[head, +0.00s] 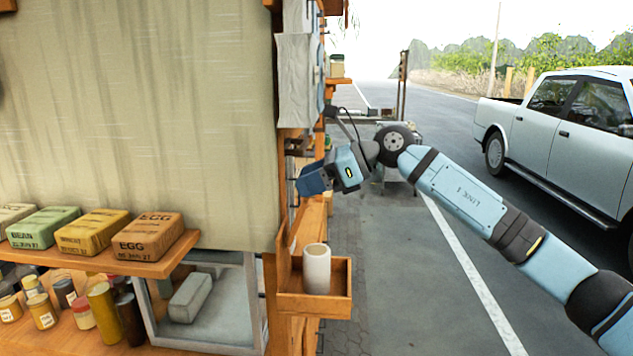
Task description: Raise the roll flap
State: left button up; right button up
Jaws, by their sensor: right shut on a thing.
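The roll flap (140,110) is a beige canvas sheet hanging down at the left, covering most of the stall's front above the shelf. My right gripper (312,181) is at the stall's corner post, just right of the flap's edge. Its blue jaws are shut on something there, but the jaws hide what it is. My left gripper is not in view.
A shelf (150,268) below the flap carries paper-wrapped bricks, with jars (83,312) underneath. A small wooden box (325,305) with a white cup (317,268) juts out below my gripper. Open pavement lies to the right, with a parked pickup (570,130) beyond.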

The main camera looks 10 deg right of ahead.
dwell(0.3)
jog(key=o, duration=1.3)
jog(key=shift+a, duration=0.2)
jog(key=shift+d+r, duration=0.1)
jog(key=shift+d, duration=0.45)
jog(key=shift+b+v, duration=1.75)
jog(key=shift+v, duration=4.65)
jog(key=shift+s, duration=0.1)
